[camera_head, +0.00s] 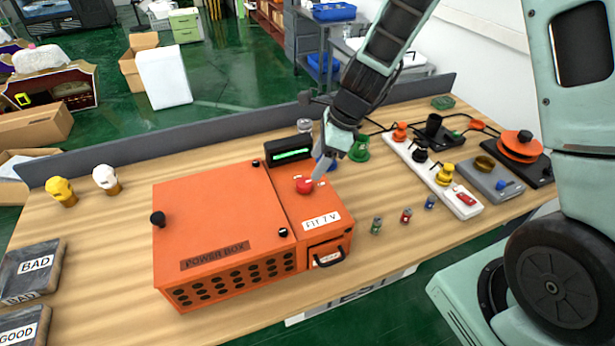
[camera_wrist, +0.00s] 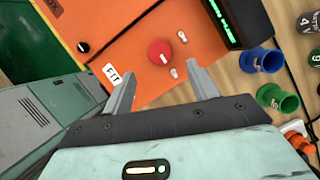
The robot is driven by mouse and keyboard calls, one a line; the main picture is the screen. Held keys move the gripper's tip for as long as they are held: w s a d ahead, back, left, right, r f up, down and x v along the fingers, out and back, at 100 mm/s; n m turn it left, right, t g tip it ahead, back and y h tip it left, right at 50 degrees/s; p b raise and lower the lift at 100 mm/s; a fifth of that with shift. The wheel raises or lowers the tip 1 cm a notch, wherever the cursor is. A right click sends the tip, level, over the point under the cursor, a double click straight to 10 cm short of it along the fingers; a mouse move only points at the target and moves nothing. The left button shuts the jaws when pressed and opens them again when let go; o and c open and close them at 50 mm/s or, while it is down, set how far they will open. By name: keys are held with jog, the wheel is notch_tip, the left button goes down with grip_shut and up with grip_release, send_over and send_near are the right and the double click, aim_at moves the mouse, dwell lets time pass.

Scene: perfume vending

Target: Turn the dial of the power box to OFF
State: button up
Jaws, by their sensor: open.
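The orange power box (camera_head: 215,215) sits on the wooden table, with a "POWER BOX" label on its lid. Its round red dial (camera_head: 305,186) is on the right-hand section, near a white "FIT" label. In the wrist view the red dial (camera_wrist: 160,53) shows a white pointer mark, with two small pale pegs beside it. In the wrist view my gripper (camera_wrist: 162,85) is open and empty. The dial lies beyond its fingertips, between their lines, and seems apart from them.
A display with green light (camera_head: 290,152) stands behind the dial. Green and blue cups stand right of the box, with several small batteries (camera_head: 406,215) in front. A white power strip (camera_head: 433,175) lies farther right. "BAD" and "GOOD" blocks are at the left.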

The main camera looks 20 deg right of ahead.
aim_at(306, 182)
jog(key=x, duration=0.6)
jog(key=shift+w+a+f, duration=0.1)
jog(key=shift+a+f, duration=0.05)
jog(key=shift+f, duration=0.15)
jog(key=c, duration=1)
